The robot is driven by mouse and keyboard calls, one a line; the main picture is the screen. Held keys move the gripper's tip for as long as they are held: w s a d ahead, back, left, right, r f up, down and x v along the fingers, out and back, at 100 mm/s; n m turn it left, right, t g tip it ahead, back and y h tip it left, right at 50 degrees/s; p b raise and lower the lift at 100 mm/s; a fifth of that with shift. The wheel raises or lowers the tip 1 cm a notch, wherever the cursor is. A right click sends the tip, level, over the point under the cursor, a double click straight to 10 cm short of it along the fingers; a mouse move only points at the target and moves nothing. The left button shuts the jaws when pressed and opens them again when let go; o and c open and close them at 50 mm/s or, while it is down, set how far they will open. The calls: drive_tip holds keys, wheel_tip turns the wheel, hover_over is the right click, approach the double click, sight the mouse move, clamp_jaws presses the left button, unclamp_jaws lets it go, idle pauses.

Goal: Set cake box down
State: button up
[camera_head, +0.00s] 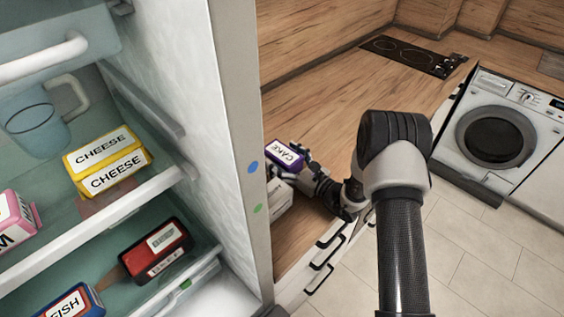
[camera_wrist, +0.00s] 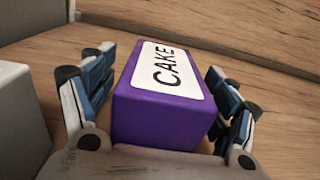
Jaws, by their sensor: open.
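The cake box (camera_wrist: 155,119) is purple with a white label reading CAKE. In the wrist view it rests on the wooden counter, between the two fingers of my gripper (camera_wrist: 160,105). The fingers are spread, with a small gap at the left; at the right the finger is very close to the box, and I cannot tell whether it touches. In the head view the cake box (camera_head: 284,155) is on the counter beside the fridge, with my gripper (camera_head: 303,172) at its near side. The box's lower part is partly hidden there.
A pale box (camera_head: 279,198) stands close to the cake box on the counter (camera_head: 335,125). The open fridge at left holds cheese (camera_head: 108,163), a fish box (camera_head: 72,303) and a jug (camera_head: 37,125). A hob (camera_head: 410,54) and washing machine (camera_head: 495,135) are farther right. The counter beyond is clear.

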sight(283, 153)
drive_tip(key=shift+w+a, duration=0.1)
drive_tip(key=shift+w, duration=0.1)
drive_tip(key=shift+c, duration=0.4)
drive_tip(key=shift+r, duration=0.1)
drive_tip(key=c, duration=1.4)
wheel_tip(283, 153, up, 20)
drive_tip(key=p, duration=0.5)
